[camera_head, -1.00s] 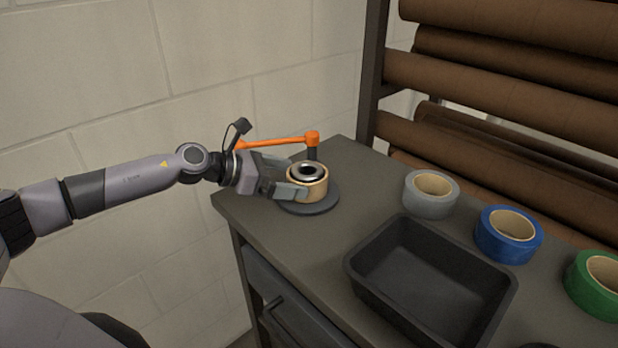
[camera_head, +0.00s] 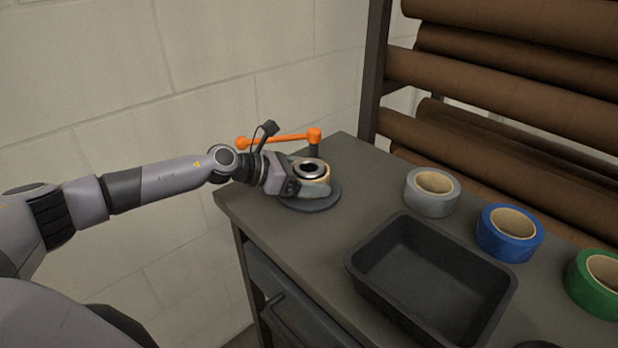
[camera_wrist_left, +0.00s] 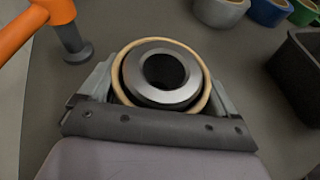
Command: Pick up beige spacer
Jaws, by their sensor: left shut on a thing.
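The beige spacer (camera_head: 326,172) is a ring around a dark and silver metal hub (camera_head: 310,167) on a round dark base near the table's back left corner. My left gripper (camera_head: 312,183) is shut on the spacer, with one finger along its near side. In the left wrist view the spacer (camera_wrist_left: 206,88) lies between the two fingers, around the silver hub (camera_wrist_left: 162,78). I cannot tell whether it is lifted off the base. My right gripper is out of view.
An orange lever (camera_head: 280,140) stands just behind the gripper. A black tray (camera_head: 360,283) lies to the right. Grey (camera_head: 432,204), blue (camera_head: 509,248) and green (camera_head: 590,285) tape rolls line the back. Brown rollers (camera_head: 500,100) hang behind the table.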

